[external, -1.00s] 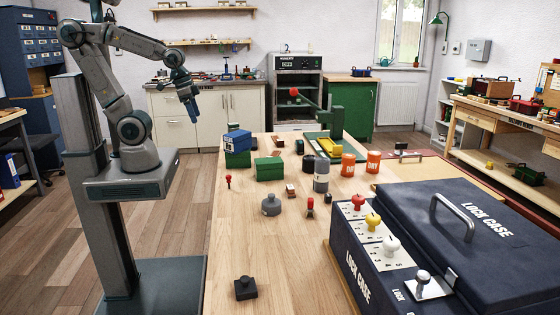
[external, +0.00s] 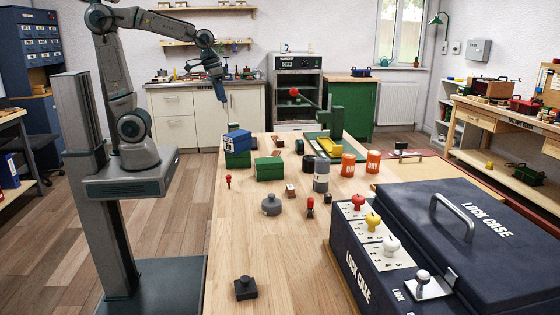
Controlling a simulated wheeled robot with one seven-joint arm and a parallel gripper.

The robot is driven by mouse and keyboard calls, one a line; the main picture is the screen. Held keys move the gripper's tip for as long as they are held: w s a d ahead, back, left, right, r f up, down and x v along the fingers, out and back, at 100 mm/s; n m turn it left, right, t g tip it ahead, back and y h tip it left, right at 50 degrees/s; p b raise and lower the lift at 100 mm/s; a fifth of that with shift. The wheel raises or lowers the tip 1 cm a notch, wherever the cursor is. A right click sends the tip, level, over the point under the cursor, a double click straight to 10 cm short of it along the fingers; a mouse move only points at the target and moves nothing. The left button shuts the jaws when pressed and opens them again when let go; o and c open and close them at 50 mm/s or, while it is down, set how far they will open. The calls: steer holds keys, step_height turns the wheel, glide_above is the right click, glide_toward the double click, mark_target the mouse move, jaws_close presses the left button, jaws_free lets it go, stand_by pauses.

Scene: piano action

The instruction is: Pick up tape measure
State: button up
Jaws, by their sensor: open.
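No object in the external view is clearly recognisable as a tape measure; the small items on the wooden table (external: 235,220) are too small to tell. My gripper (external: 222,101) points down in the air, above and slightly left of a blue box (external: 237,140) in the picture. Its jaws are open, with nothing seen between them. The blue box sits on a green block (external: 238,159) near the table's left edge.
Another green box (external: 269,168), a grey round weight (external: 271,205), a black knobbed block (external: 245,288), a dark grey cylinder (external: 321,177) and orange cans (external: 348,164) stand on the table. A large dark lock case (external: 465,225) fills its right side. The left front is mostly clear.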

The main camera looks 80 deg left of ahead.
steer(key=w+a+r+n+p, duration=0.1)
steer(key=w+a+r+n, duration=0.1)
steer(key=w, duration=0.5)
steer(key=w+a+r+n, duration=0.1)
steer(key=w+a+n, duration=0.1)
steer(key=w, duration=0.4)
steer(key=n+g+b, duration=0.2)
steer(key=n+g, duration=0.1)
steer(key=n, duration=0.8)
glide_above(300, 143)
steer(key=a, duration=0.2)
steer(key=f, duration=2.5)
steer(key=shift+w+a+f, duration=0.15)
steer(key=shift+w+f, duration=0.2)
steer(key=shift+f, duration=0.05)
steer(key=shift+t, duration=0.3)
steer(key=shift+s+a+f+p, duration=0.1)
steer(key=shift+f+p, duration=0.15)
steer(key=shift+f, duration=1.3)
steer(key=shift+s+f+p, duration=0.1)
steer(key=shift+f+p, duration=0.15)
steer(key=shift+f, duration=1.3)
jaws_close()
